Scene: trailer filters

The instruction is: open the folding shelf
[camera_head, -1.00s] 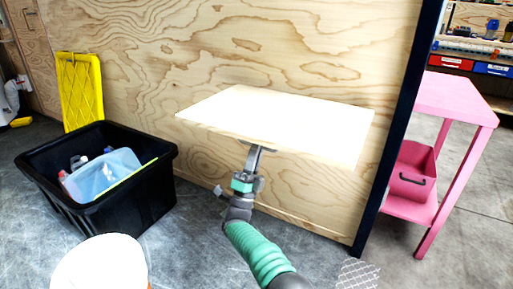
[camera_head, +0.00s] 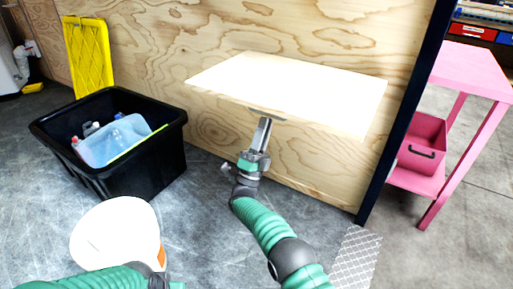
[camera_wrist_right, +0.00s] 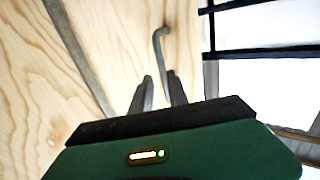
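The folding shelf (camera_head: 290,85) is a pale board standing out roughly level from the plywood wall (camera_head: 350,32) in the head view. A thin grey metal piece (camera_head: 267,114) shows at its underside. My right gripper (camera_head: 265,122) points up just below the board, close to that piece. A bent grey metal rod (camera_wrist_right: 161,42) lies just beyond the fingertips; contact cannot be told. My left arm shows at the lower left of the head view, but its gripper does not.
A white rounded object (camera_head: 112,232) is near the lower left. A dark post (camera_head: 408,105) edges the wall. A pink table (camera_head: 470,70) with a pink box (camera_head: 424,140) stands right.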

